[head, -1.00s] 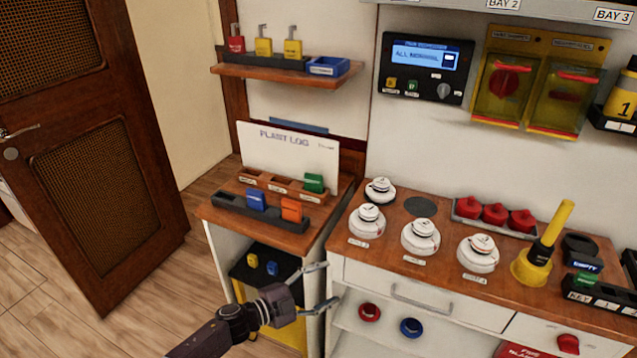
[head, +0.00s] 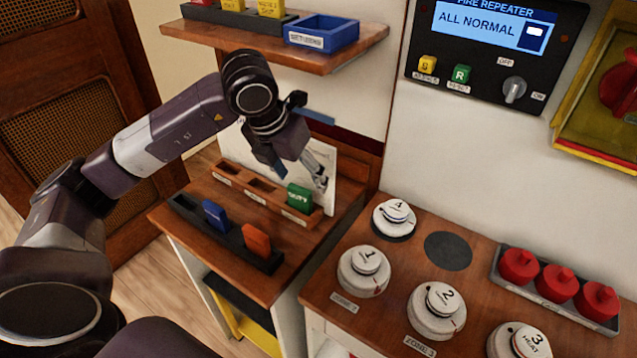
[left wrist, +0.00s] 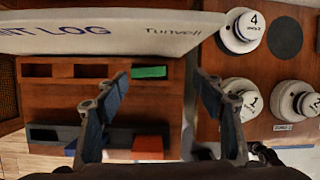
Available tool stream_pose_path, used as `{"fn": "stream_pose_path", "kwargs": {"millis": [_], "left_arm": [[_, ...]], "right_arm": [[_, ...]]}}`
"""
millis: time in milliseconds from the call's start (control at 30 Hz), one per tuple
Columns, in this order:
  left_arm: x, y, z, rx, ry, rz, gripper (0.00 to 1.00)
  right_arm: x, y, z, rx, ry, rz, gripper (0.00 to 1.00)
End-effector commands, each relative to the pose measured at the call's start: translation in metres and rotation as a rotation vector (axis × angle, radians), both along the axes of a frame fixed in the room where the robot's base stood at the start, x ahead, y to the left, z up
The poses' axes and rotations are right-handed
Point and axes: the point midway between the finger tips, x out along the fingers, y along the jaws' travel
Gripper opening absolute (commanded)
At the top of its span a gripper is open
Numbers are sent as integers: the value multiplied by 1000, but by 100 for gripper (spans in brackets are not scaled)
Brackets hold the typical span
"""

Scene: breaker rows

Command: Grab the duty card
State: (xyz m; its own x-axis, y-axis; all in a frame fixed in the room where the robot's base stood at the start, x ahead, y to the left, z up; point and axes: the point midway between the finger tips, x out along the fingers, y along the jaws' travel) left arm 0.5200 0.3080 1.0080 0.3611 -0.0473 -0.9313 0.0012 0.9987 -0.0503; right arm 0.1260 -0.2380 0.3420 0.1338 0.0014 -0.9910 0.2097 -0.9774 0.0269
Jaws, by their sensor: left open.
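The duty card is a green card (head: 299,197) standing in the right-hand slot of a brown wooden rack (head: 262,190) on the small wooden cabinet top. It also shows in the left wrist view (left wrist: 149,72) as a green strip. My left gripper (head: 321,180) is open and empty, above and just beyond the card in the head view. In the left wrist view the two fingers (left wrist: 163,82) are spread wide, with the card between their lines and apart from them. My right gripper is in neither view.
A dark rack (head: 232,236) in front holds a blue card (head: 215,215) and an orange card (head: 256,240). The Plant Log board (left wrist: 110,32) stands behind the brown rack. A shelf (head: 310,60) hangs above. Numbered detectors (head: 364,270) stand on the right counter.

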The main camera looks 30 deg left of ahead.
Motion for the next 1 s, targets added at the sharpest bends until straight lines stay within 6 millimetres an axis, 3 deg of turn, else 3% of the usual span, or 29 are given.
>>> {"fn": "stream_pose_path", "kwargs": {"millis": [133, 300, 467, 700, 1000], "left_arm": [[0, 13, 0, 53, -16, 21, 62], [5, 14, -17, 54, -14, 23, 62], [6, 16, -35, 53, -12, 21, 62], [14, 17, -66, 51, -15, 19, 62], [17, 17, -70, 51, -17, 19, 61]], "right_arm": [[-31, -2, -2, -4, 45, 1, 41], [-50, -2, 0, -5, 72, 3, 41], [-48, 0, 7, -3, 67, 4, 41], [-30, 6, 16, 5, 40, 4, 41], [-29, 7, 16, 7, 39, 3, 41]]}}
